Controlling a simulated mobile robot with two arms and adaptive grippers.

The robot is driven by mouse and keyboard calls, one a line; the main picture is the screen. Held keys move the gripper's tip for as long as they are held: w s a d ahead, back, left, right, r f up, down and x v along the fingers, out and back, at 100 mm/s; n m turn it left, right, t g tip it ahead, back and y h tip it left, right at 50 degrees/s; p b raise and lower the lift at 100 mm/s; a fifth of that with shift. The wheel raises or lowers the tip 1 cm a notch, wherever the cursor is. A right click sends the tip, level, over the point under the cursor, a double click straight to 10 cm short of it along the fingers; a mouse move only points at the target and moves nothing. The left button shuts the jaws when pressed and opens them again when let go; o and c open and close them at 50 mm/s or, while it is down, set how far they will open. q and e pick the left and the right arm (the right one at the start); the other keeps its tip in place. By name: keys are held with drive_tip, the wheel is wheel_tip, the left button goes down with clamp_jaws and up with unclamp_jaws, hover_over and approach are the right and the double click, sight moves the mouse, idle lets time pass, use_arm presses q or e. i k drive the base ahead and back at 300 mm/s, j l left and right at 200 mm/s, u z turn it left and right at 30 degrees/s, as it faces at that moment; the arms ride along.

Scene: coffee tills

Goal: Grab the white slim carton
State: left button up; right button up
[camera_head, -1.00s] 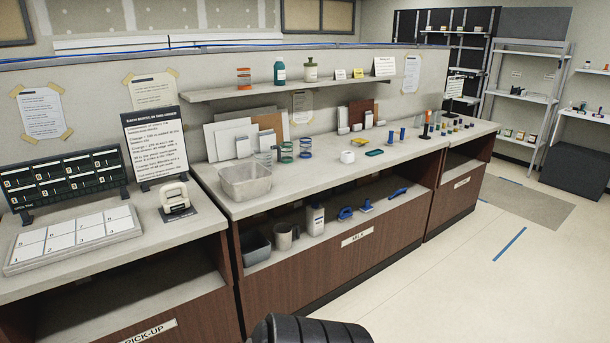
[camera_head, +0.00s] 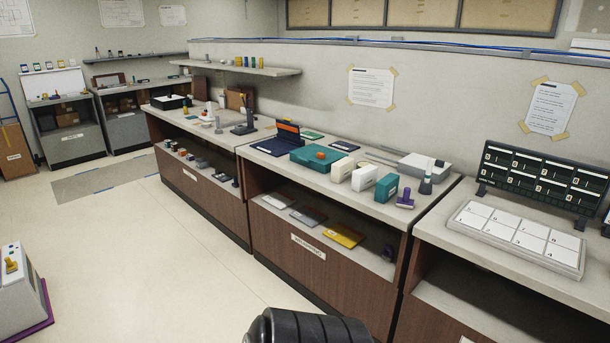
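Two white cartons stand upright near the front edge of the middle counter. One is the left white carton (camera_head: 342,167), and the other is the right white carton (camera_head: 364,178). A teal carton (camera_head: 386,188) stands just right of them. I cannot tell whether either white one is the slim carton. Neither of my grippers is in view, and nothing touches the cartons.
A teal case (camera_head: 311,158) lies left of the cartons, and a purple-handled stamp (camera_head: 405,198) stands to the right. A number tray (camera_head: 518,238) lies on the right counter. The pale floor (camera_head: 170,250) before the counters is mostly clear. A grey box (camera_head: 20,290) stands at the lower left.

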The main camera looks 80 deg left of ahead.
sight(362, 178)
drive_tip(key=u, duration=2.25)
drive_tip(key=i+j+u, duration=0.1)
